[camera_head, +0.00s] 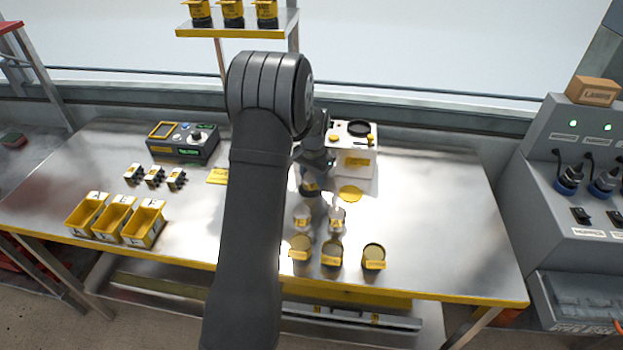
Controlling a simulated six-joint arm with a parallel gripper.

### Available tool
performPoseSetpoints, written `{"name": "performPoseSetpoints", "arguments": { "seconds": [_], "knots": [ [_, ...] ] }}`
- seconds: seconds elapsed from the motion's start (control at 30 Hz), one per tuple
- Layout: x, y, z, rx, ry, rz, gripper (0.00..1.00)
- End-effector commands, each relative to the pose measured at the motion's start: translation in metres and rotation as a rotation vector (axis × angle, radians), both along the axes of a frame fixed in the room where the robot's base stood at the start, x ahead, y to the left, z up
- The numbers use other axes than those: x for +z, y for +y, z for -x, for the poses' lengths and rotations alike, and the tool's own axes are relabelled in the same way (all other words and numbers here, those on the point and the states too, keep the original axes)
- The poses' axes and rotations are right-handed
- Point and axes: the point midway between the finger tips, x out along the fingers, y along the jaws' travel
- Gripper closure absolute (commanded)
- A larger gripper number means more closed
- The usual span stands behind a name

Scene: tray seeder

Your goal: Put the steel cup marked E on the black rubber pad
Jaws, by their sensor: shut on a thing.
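My gripper (314,172) is beyond my arm, over the middle of the table. It is shut on a small dark-looking cup (310,189) with a yellow mark, partly hidden by the fingers. Its letter is too small to read. Two shiny steel cups with yellow labels, a left one (302,217) and a right one (337,219), stand in front of the gripper; their letters are unreadable. A black round pad (359,129) lies on top of a white box-shaped device (356,163), behind and right of the gripper. I cannot tell whether the held cup touches the table.
Several yellow-labelled tins (331,254) stand near the front edge. A yellow disc (350,193) lies before the white device. Yellow bins (143,224), small black-and-white parts (155,176) and a control box (183,141) are left. The table's right side (450,220) is clear.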

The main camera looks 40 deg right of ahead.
Motion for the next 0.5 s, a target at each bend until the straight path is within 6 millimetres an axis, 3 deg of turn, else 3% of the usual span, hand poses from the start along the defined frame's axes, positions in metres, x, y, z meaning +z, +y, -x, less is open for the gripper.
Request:
{"name": "performPoseSetpoints", "arguments": {
  "seconds": [0.37,0.4,0.5],
  "knots": [
    [-0.0050,-0.0001,0.0000,0.000,0.000,0.000,0.80],
    [-0.0044,-0.0002,0.0000,0.000,0.000,0.001,0.49],
    [-0.0043,-0.0002,0.0000,0.000,0.000,0.001,0.48]
  ]
}}
